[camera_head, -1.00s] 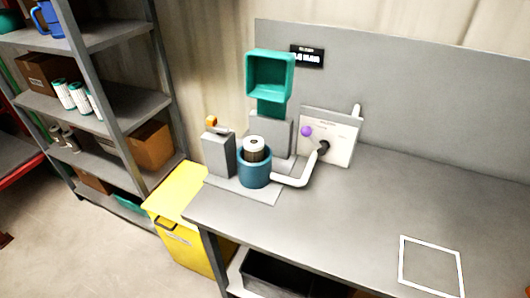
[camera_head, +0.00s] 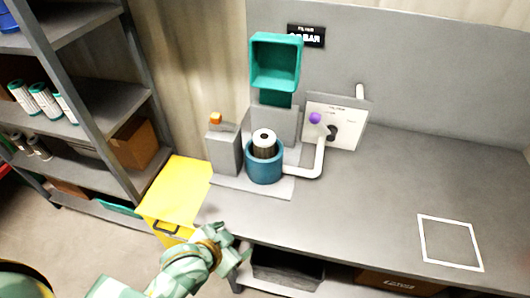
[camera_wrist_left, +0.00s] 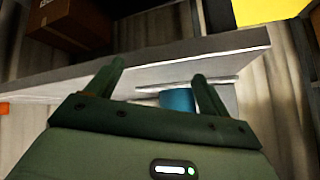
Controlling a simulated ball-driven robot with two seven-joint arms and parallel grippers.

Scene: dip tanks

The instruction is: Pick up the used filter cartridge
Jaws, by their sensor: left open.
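The used filter cartridge (camera_head: 264,143), dark brown with a white top and a dark centre hole, stands upright in a round blue housing (camera_head: 264,171) on the bench, its upper part showing above the rim. My left gripper (camera_head: 238,254) is in front of the bench's front edge, below and nearer than the housing, apart from the cartridge. In the left wrist view, the two fingers of this gripper (camera_wrist_left: 158,80) are spread with nothing between them. Part of the blue housing (camera_wrist_left: 178,99) shows beyond the fingers; the cartridge is not discernible there. My right gripper is out of view.
A teal open box (camera_head: 276,84) stands raised behind the housing. A grey block with an orange top (camera_head: 223,153) is left of it, a white pipe (camera_head: 305,172) and panel (camera_head: 338,112) right. A yellow bin (camera_head: 170,205) stands by the bench. The right benchtop is clear around a white square outline.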

